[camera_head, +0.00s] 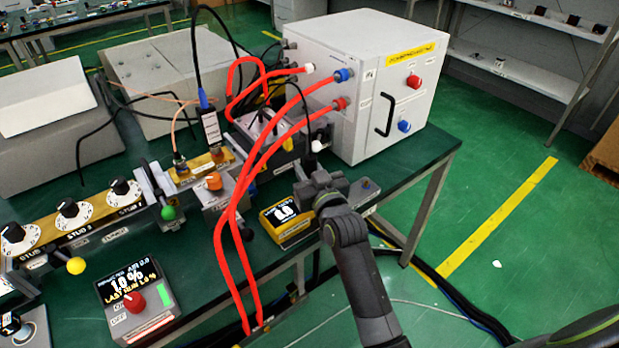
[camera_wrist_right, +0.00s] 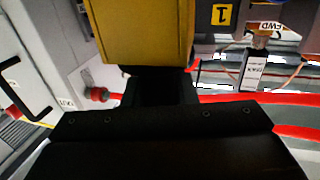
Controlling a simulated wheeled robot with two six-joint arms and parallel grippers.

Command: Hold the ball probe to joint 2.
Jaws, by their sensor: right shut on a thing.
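My right gripper (camera_head: 314,190) is shut on a yellow handheld meter (camera_head: 287,220) with a dark display, held at the bench's right front edge. The meter's yellow body (camera_wrist_right: 140,32) fills the top middle of the right wrist view. A small dark round tip (camera_head: 246,234) shows left of the meter, by the red hoses; I cannot tell for sure that it is the ball probe. A yellow tag marked 1 (camera_wrist_right: 222,14) shows right of the meter in the wrist view. My left gripper is not in view.
Red hoses (camera_head: 262,165) loop from the grey generator cabinet (camera_head: 345,75) down past the meter. A control box with a red knob (camera_head: 136,302) stands at the front left. The stub tuner (camera_head: 70,212) lies behind it. Green floor (camera_head: 470,180) is open at right.

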